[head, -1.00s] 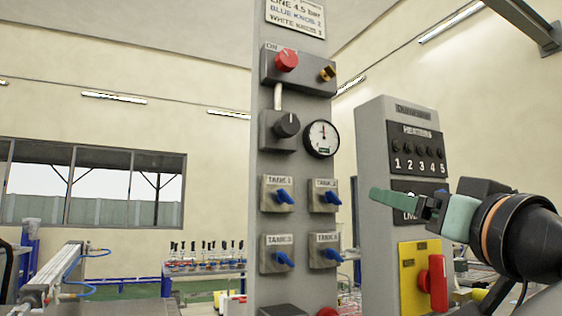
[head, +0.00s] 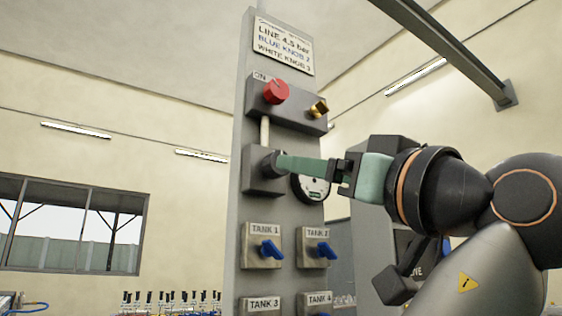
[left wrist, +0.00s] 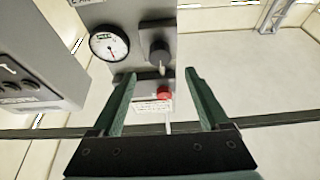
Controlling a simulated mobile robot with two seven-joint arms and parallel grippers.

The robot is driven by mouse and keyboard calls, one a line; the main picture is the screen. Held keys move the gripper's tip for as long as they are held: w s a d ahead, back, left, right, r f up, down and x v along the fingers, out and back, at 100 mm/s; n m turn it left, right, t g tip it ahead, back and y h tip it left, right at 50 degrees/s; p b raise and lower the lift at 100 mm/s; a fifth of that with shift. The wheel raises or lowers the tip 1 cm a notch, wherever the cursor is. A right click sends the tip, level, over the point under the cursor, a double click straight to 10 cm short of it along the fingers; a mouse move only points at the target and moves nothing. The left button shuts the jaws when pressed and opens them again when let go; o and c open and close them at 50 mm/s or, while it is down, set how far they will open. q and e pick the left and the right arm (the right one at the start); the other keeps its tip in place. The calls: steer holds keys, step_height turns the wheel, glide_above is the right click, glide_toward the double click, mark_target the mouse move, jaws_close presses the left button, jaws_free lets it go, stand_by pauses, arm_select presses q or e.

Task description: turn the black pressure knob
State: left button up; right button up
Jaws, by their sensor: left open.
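The black pressure knob (head: 268,164) sits on a grey block on the tall panel, below the red knob (head: 276,91). In the head view the left gripper (head: 284,164), its arm coming in from the right, has its fingertips at the black knob and hides part of it. The black knob also shows in the left wrist view (left wrist: 160,54), where the open fingers (left wrist: 157,73) lie to either side of it with nothing gripped. Contact cannot be told. The pressure gauge (head: 314,188) is partly covered by the gripper; its dial is clear in the left wrist view (left wrist: 109,43).
A brass fitting (head: 318,108) juts out beside the red knob. Blue tank valves (head: 271,250) sit below on the panel. A grey cabinet (left wrist: 40,60) stands close beside the panel. A sign (head: 284,45) tops the panel.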

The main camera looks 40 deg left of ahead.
arm_select(q)
steer(key=x, duration=0.8)
steer(key=shift+w+a+p, duration=0.2)
steer(key=shift+a+p, duration=0.15)
jaws_close()
